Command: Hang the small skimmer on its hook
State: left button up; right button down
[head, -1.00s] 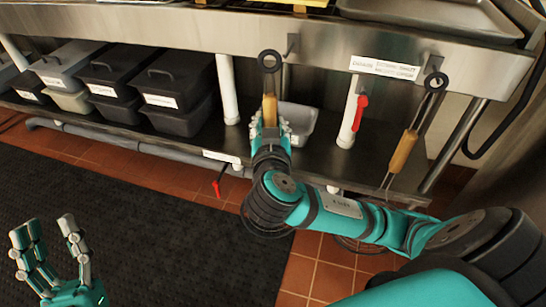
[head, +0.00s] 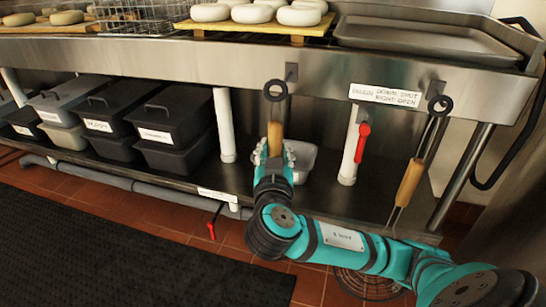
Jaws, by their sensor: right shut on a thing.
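My right gripper (head: 274,158) is shut on the wooden handle (head: 274,136) of the small skimmer. The skimmer is upright, with a black ring (head: 275,90) at its top. The skimmer's head is hidden behind my arm. My left gripper is out of view.
Another skimmer with a wooden handle (head: 409,183) hangs from the right hook (head: 436,88); its wire head (head: 368,283) shows low down. A red-handled valve (head: 362,142) on a white pipe lies between them. Dark bins (head: 173,138) fill the lower shelf at left.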

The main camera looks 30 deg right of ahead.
jog(key=w+d+f+b, duration=0.1)
jog(key=w+d, duration=0.3)
jog(key=d, duration=0.1)
jog(key=shift+w+f+b, duration=0.15)
jog(key=shift+b, duration=0.25)
dwell(0.4)
dwell(0.6)
jog(key=c, duration=0.9)
grip_release()
